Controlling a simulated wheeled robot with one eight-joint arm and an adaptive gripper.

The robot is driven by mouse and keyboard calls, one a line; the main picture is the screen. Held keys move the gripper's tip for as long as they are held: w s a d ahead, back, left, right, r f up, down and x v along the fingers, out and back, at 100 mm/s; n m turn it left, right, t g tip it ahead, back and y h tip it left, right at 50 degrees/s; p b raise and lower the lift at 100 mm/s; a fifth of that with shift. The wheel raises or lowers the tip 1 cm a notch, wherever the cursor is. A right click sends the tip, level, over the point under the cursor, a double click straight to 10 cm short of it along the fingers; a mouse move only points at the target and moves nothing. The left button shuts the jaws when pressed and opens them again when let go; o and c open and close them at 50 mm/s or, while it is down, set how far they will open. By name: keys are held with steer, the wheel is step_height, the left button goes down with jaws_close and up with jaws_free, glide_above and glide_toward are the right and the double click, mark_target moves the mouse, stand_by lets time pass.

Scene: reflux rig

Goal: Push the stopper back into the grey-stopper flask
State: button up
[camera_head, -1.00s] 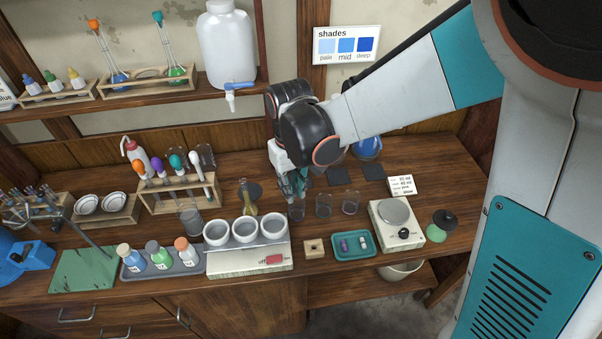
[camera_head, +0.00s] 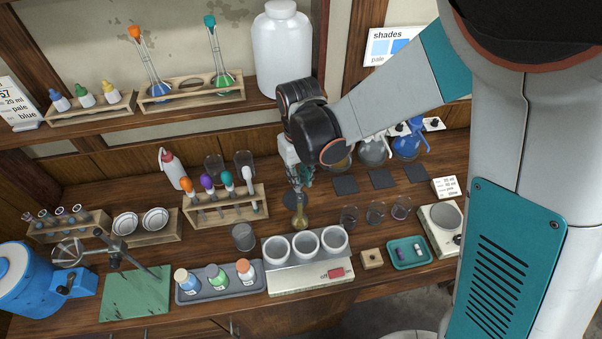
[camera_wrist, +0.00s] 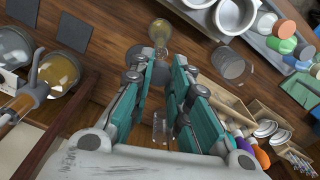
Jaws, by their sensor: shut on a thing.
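The grey-stopper flask (camera_head: 300,216), with a long neck and yellowish liquid in its round bulb, stands upright on the bench behind the white three-cup unit. My gripper (camera_head: 299,184) points down right over its neck. In the wrist view the flask's bulb (camera_wrist: 160,32) shows just beyond the fingertips. My gripper (camera_wrist: 162,66) is shut on the small grey stopper at the top of the neck. The fingers hide most of the stopper, so I cannot tell how deep it sits.
A wooden rack (camera_head: 224,210) with coloured-top droppers stands left of the flask, and a clear beaker (camera_head: 243,237) in front of that. The three-cup unit (camera_head: 310,277) is close in front. Glass beakers (camera_head: 375,212) stand to the right. Dark square pads (camera_head: 382,179) lie behind them.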

steer(key=shift+f+b, duration=0.55)
steer(key=shift+f, duration=0.7)
steer(key=shift+b, duration=0.35)
steer(key=shift+f+b, duration=0.5)
steer(key=shift+b, duration=0.15)
steer(key=shift+f+b, duration=0.5)
steer(key=shift+f, duration=0.05)
stand_by(0.6)
steer(key=o, duration=0.7)
steer(key=shift+o, duration=0.2)
